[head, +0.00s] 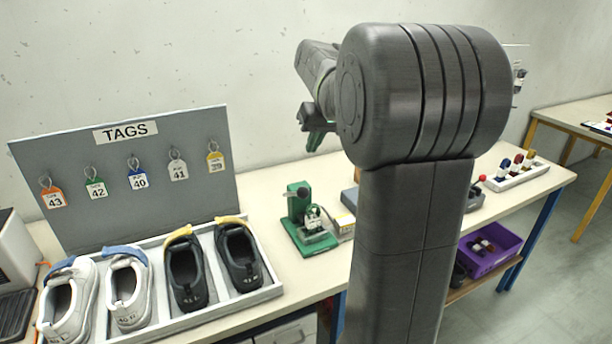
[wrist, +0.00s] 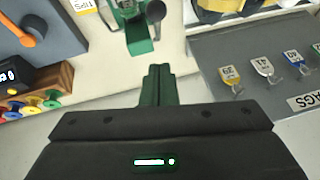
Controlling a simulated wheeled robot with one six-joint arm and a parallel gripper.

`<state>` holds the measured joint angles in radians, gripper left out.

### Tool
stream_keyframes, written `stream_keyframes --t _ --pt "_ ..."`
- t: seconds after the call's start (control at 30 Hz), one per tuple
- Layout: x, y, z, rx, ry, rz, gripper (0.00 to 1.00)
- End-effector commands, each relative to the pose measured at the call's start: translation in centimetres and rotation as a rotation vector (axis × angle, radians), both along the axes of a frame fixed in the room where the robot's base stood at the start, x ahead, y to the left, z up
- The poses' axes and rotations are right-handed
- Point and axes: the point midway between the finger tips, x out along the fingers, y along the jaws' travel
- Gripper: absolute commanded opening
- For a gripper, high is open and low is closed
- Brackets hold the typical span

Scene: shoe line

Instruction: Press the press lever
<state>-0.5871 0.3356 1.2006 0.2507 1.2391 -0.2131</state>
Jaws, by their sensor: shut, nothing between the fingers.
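The green press (head: 311,222) stands on the bench right of the shoe tray, with its dark-knobbed press lever (head: 303,190) at the top. In the wrist view the press (wrist: 138,35) is at the top edge, partly cut off, and the lever's round black knob (wrist: 156,11) shows beside it. My gripper (head: 316,140) is above the press in the head view, partly hidden by my arm. In the wrist view its green fingers (wrist: 158,72) are together and empty, pointing toward the press and apart from it.
A grey TAGS board (head: 125,180) with several hanging tags stands behind a tray (head: 170,325) of shoes. A purple crate (head: 490,262) sits on the lower shelf. My arm hides the bench's middle.

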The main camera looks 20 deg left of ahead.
Motion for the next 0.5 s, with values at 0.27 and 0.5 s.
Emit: stream_keyframes --t 0.27,0.5 --pt "1.0 2.4 -5.6 -0.004 0.005 0.001 0.0" --pt "-0.1 2.1 -8.5 -0.001 0.002 0.0 0.0"
